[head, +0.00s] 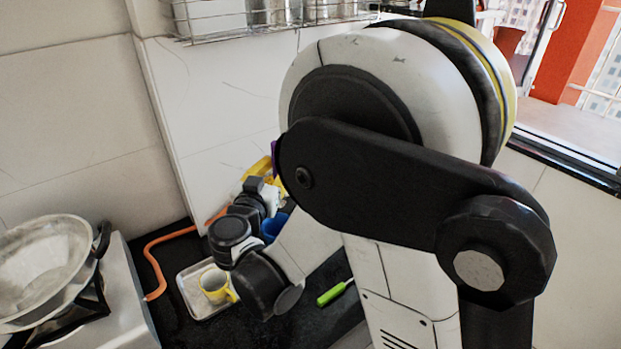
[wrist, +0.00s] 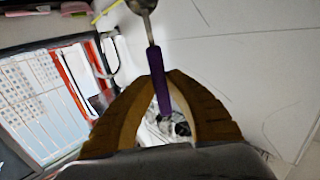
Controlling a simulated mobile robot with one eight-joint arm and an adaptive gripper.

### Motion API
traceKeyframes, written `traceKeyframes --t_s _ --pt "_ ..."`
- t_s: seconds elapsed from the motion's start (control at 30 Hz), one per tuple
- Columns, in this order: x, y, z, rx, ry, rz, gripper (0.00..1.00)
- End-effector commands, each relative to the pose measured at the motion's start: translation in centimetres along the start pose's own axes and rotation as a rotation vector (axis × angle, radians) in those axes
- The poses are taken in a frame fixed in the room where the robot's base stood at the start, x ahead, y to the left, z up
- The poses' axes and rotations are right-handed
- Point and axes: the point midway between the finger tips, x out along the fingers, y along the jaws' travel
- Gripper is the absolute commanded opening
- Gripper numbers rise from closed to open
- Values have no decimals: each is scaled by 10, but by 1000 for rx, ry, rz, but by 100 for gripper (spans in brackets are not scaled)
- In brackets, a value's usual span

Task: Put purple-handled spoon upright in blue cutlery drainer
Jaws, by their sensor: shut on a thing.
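In the wrist view, my gripper (wrist: 162,78) has its two brown fingers closed on the purple handle of a spoon (wrist: 157,72). The metal neck runs up from the handle, and the spoon's bowl is partly cut off at the top edge of the picture. In the head view, a blue thing that looks like the cutlery drainer (head: 272,227) shows in a small patch behind my wrist. Most of it is hidden by my arm. A small purple strip (head: 275,157) shows at the edge of my arm; I cannot tell if it is the spoon.
An orange hose (head: 155,265) curves behind the tray. A metal wok (head: 45,262) sits on the stove at left. A wire rack (head: 270,25) hangs above.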

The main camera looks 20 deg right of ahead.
Motion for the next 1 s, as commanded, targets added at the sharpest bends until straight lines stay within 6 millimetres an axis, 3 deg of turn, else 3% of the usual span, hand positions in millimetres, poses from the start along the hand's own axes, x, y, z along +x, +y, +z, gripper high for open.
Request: traceKeyframes --t_s 0.1,0.27,1.0 --pt "-8 -14 -7 -1 25 -38 0" --pt "-10 -19 -5 -1 34 -50 0" --pt "-7 -18 60 -1 33 -48 0"
